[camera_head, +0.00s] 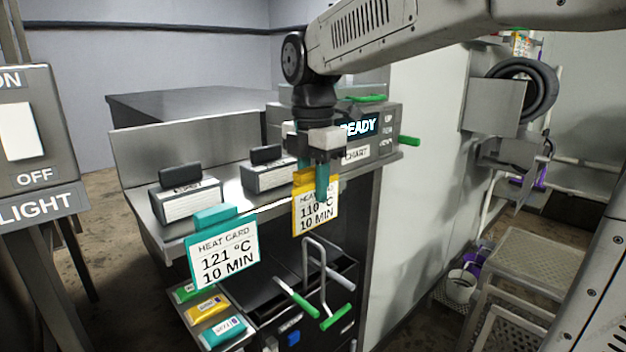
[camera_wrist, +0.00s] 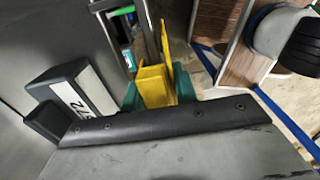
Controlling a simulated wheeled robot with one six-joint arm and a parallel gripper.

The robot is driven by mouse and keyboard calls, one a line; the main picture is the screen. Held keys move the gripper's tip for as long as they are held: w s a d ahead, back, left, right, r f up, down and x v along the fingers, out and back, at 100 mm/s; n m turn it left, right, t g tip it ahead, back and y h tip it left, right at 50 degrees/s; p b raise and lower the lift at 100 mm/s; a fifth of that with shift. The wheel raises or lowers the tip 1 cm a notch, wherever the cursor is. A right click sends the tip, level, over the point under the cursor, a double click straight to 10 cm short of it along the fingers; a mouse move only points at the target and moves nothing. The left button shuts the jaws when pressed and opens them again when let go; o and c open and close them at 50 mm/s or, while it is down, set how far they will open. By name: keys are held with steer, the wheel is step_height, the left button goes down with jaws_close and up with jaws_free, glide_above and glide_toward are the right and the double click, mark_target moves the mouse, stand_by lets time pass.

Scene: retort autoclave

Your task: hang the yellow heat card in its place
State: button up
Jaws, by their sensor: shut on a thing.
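The yellow heat card (camera_head: 316,213), marked 110 °C 10 MIN, hangs upright below my gripper (camera_head: 322,182) in front of the steel bench edge. My gripper is shut on its yellow top. In the wrist view the card's yellow top (camera_wrist: 155,86) sits between the green fingertips. A teal heat card (camera_head: 222,256), marked 121 °C 10 MIN, is to its left at the bench front. I cannot tell whether the yellow card touches the bench, and I cannot make out its hanging place.
Two label boxes with black handles (camera_head: 186,197) stand on the bench. A panel reading READY (camera_head: 360,127) is behind my gripper. Below are a wire handle (camera_head: 318,270), green-tipped levers (camera_head: 335,318) and small coloured tags (camera_head: 207,308). A light switch (camera_head: 22,130) is at left.

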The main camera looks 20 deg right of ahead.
steer(key=shift+f, duration=0.75)
steer(key=o, duration=1.1)
steer(key=shift+r, duration=0.15)
step_height(320, 180, up, 8)
steer(key=shift+f, duration=0.2)
